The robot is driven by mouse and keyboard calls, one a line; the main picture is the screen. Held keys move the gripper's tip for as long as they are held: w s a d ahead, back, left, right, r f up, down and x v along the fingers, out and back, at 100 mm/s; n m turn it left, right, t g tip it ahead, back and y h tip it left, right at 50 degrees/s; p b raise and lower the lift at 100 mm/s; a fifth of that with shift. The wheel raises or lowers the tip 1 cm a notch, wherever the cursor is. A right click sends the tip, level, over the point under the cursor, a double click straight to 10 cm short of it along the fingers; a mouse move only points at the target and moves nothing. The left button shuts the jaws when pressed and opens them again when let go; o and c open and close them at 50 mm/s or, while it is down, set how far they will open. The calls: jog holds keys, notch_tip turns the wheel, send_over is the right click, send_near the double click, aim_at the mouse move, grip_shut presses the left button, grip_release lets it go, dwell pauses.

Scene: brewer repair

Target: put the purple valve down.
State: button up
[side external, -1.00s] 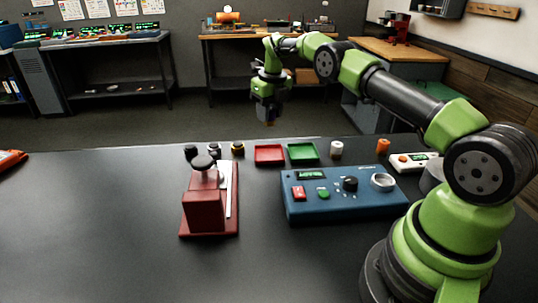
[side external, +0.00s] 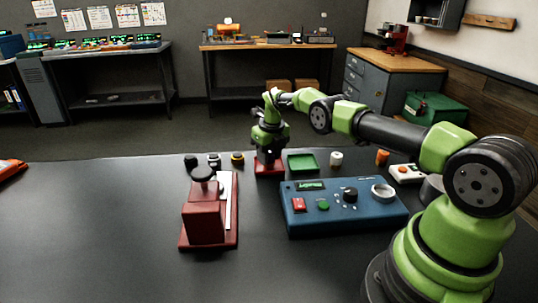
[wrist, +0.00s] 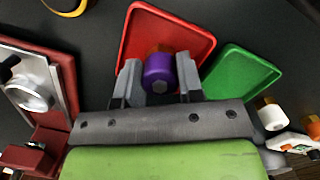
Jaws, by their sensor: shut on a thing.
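The purple valve (wrist: 159,76) is between the two fingers of my gripper (wrist: 158,84) in the wrist view, with a copper-coloured end showing behind it. My gripper is shut on it. The valve is over the lower part of the red tray (wrist: 165,18); I cannot tell whether it touches the tray floor. In the side view my gripper (side external: 268,163) points down at the red tray (side external: 268,172), which it mostly covers, and the valve is hidden there.
A green tray (side external: 302,163) lies just right of the red one. The red press stand (side external: 205,222) is front left, the blue control box (side external: 340,212) front right. Several small caps stand left of the red tray; a white cap (side external: 336,158) and an orange cap (side external: 382,157) stand right.

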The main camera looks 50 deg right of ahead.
jog(key=o, duration=1.1)
jog(key=shift+c, duration=0.2)
notch_tip(320, 180, up, 12)
jog(key=s, duration=0.1)
notch_tip(320, 180, up, 10)
jog(key=n+t, duration=0.1)
jog(key=n, duration=0.6)
send_over(272, 154)
jog(key=s+a, duration=0.2)
jog(key=a, duration=0.3)
jog(key=s+a+r+n+t, duration=0.2)
jog(key=s+a+r+n, duration=0.5)
jog(key=s+r+n, duration=0.15)
jog(key=s+a+n+t+y, duration=0.1)
jog(key=s+a+n, duration=0.2)
jog(key=s+n, duration=0.6)
jog(key=s+a+f+n+t+y, duration=0.1)
jog(key=s+a+n, duration=0.3)
jog(key=s+n, duration=0.5)
jog(key=shift+s+f+n+t, duration=0.15)
jog(key=shift+s+n+t, duration=0.25)
jog(key=shift+n, duration=0.15)
